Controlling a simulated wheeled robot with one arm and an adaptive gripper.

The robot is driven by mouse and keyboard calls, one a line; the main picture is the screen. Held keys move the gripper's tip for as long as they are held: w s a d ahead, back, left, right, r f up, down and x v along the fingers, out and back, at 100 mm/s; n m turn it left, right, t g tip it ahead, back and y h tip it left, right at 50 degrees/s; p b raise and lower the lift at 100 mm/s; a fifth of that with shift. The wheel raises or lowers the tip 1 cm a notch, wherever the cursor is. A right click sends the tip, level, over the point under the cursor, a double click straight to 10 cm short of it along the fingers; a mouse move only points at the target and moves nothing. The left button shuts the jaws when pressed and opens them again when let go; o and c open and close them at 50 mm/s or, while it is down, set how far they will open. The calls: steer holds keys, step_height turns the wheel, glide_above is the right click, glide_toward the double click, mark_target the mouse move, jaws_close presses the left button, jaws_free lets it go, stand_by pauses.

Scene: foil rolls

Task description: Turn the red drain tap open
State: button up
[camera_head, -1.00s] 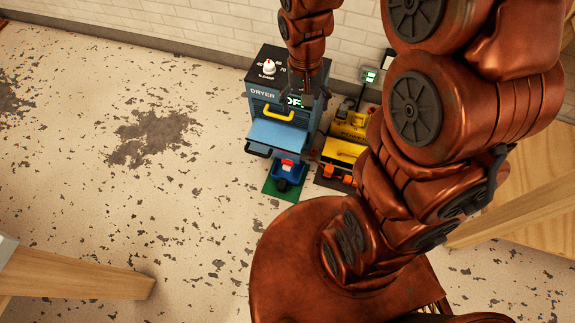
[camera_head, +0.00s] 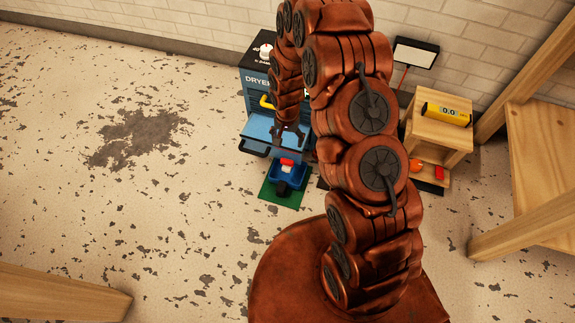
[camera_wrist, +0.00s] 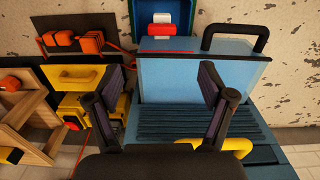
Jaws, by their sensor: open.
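A small red piece beside a white one, which may be the red drain tap (camera_head: 287,162), shows above a blue tub in front of the dryer. The red piece also shows at the top of the wrist view (camera_wrist: 162,17). The blue dryer (camera_head: 252,86) has a light blue panel (camera_head: 257,127) sticking out at its front; the panel also shows in the wrist view (camera_wrist: 180,75). My gripper (camera_head: 290,134) is over this panel, behind the red piece. In the wrist view my gripper (camera_wrist: 163,85) is open with nothing between its fingers. My arm hides part of the dryer.
The blue tub (camera_head: 288,177) stands on a green mat (camera_head: 268,190). In the wrist view, a yellow handle (camera_wrist: 228,148) is near my gripper and a yellow box (camera_wrist: 75,76) is to the left. A wooden stand (camera_head: 434,133) is right of my arm. Floor to the left is clear.

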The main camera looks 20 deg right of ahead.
steer(key=b, duration=0.2)
glide_above(287, 161)
steer(key=shift+m, duration=0.3)
step_height(287, 161, down, 7)
steer(key=shift+f, duration=0.15)
step_height(287, 161, down, 7)
steer(key=shift+f+b, duration=0.2)
steer(key=shift+b, duration=0.75)
